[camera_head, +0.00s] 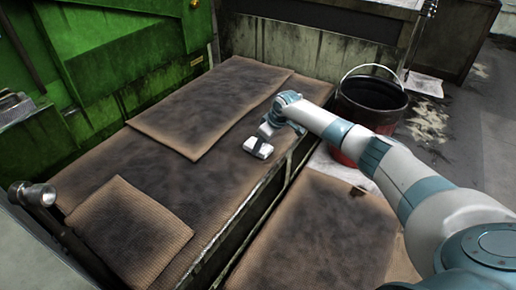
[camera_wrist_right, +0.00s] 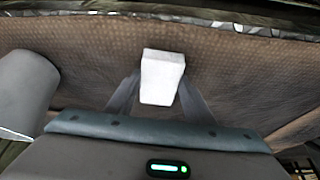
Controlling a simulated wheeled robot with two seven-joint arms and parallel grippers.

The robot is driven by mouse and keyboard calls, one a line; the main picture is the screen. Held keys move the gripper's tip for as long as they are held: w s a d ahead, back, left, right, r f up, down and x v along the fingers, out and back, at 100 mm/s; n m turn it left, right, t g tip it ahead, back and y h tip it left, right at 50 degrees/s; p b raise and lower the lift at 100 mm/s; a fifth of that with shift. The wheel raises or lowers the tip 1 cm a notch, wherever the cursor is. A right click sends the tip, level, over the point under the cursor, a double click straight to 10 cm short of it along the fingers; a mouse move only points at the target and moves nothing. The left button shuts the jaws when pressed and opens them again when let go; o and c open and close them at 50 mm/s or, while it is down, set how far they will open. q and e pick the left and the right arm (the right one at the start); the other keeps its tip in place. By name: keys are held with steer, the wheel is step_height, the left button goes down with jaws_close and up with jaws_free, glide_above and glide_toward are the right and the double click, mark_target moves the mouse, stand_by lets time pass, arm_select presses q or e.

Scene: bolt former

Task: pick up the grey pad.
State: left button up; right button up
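The grey pad looks like a small, pale, almost white block (camera_wrist_right: 162,78) in the right wrist view. My right gripper (camera_wrist_right: 161,80) has one dark finger on each side of it, with the fingertips close against or touching its sides. I cannot tell whether they press on it. In the head view the pad (camera_head: 264,151) shows at the end of my right arm, over the front edge of the dark-stained mat, with a dark band across it. Any gap beneath it is not clear. My left gripper is not in view.
Brown, dark-stained mats (camera_head: 210,105) cover the bench, whose metal front edge (camera_head: 245,205) runs beside the pad. A black and red bucket (camera_head: 372,100) stands to the right. A green machine wall (camera_head: 140,60) rises behind left. A metal knob (camera_head: 38,195) sits front left.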

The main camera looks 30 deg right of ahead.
steer(key=shift+r, duration=0.1)
step_height(320, 180, up, 4)
steer(key=shift+f+p, duration=0.15)
steer(key=shift+p, duration=0.25)
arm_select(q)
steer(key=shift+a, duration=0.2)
arm_select(e)
steer(key=w+d+r, duration=0.2)
steer(key=d+r, duration=0.5)
steer(key=d, duration=0.4)
steer(key=shift+w+d, duration=0.2)
steer(key=shift+w, duration=0.15)
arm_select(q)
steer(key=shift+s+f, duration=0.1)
